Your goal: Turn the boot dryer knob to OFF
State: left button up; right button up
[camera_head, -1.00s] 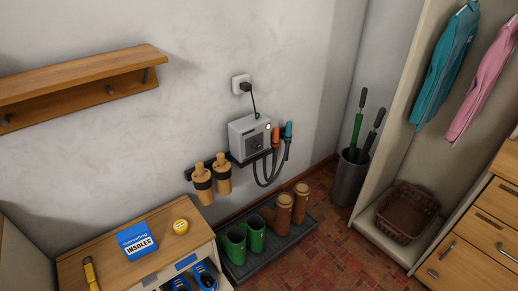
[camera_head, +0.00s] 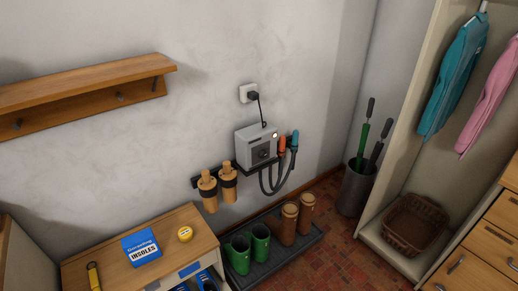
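The boot dryer (camera_head: 257,146) is a grey box on a dark wall shelf in the middle of the head view. Its dark knob (camera_head: 264,154) is on the front face; its setting is too small to read. A small pale light (camera_head: 275,135) glows at the upper right of the box. A black cord runs up to a wall socket (camera_head: 250,93). Neither of my grippers is in view.
Green boots (camera_head: 238,252) and brown boots (camera_head: 288,224) stand on a dark tray (camera_head: 262,275). An umbrella bin (camera_head: 354,190) is at right. A wooden shelf (camera_head: 85,90) hangs upper left.

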aim_at(261, 154)
jog(key=i+l, duration=0.25)
jog(key=l, duration=0.15)
jog(key=i+l, duration=0.25)
jog(key=l, duration=0.15)
jog(key=i+l+u, duration=0.1)
jog(key=i+l, duration=0.15)
jog(key=l, duration=0.15)
jog(key=i+l, duration=0.25)
jog(key=l, duration=0.15)
jog(key=i+l, duration=0.25)
jog(key=l, duration=0.2)
jog(key=i+l+u, duration=0.1)
jog(key=i+l, duration=0.15)
jog(key=l, duration=0.15)
